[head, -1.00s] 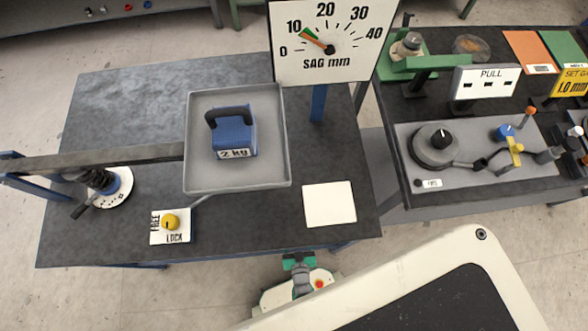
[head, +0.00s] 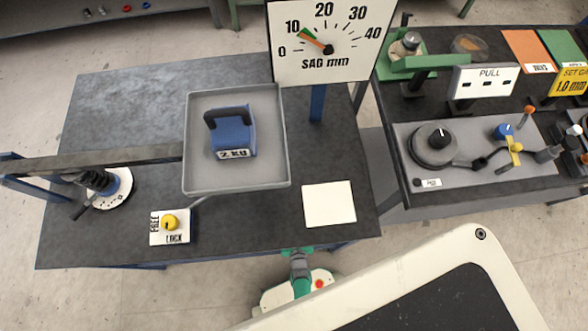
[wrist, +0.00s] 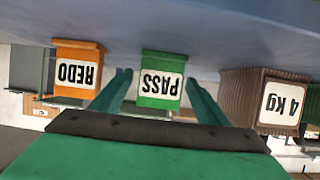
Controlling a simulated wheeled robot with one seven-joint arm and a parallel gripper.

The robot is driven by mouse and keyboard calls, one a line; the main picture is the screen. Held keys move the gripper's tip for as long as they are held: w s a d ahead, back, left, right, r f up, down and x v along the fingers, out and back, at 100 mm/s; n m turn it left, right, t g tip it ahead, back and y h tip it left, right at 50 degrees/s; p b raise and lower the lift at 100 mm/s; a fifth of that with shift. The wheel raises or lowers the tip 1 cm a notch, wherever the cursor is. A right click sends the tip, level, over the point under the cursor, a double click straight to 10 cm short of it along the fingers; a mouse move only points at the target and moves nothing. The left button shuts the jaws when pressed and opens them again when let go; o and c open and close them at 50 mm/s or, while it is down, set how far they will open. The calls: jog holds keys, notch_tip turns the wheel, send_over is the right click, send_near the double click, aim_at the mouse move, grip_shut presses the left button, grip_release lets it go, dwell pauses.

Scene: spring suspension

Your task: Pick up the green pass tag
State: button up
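The green pass tag (wrist: 162,79), a small block with a white label reading PASS upside down, is in the middle of the wrist view. My gripper (wrist: 158,80) is open, with one green finger on each side of the tag in that picture. No contact shows, and I cannot tell how far the tag is from the fingertips. In the head view my gripper (head: 297,251) is at the front edge of the blue-legged table (head: 110,235). The tag does not show in the head view.
In the wrist view an orange REDO block (wrist: 76,70) is left of the tag and a brown 4 kg weight (wrist: 270,98) is right. In the head view a 2 kg weight (head: 232,135) sits on a grey tray (head: 190,150). A blank white card (head: 329,204) lies nearby.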

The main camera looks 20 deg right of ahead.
jog(key=c, duration=1)
jog(key=shift+r, duration=0.15)
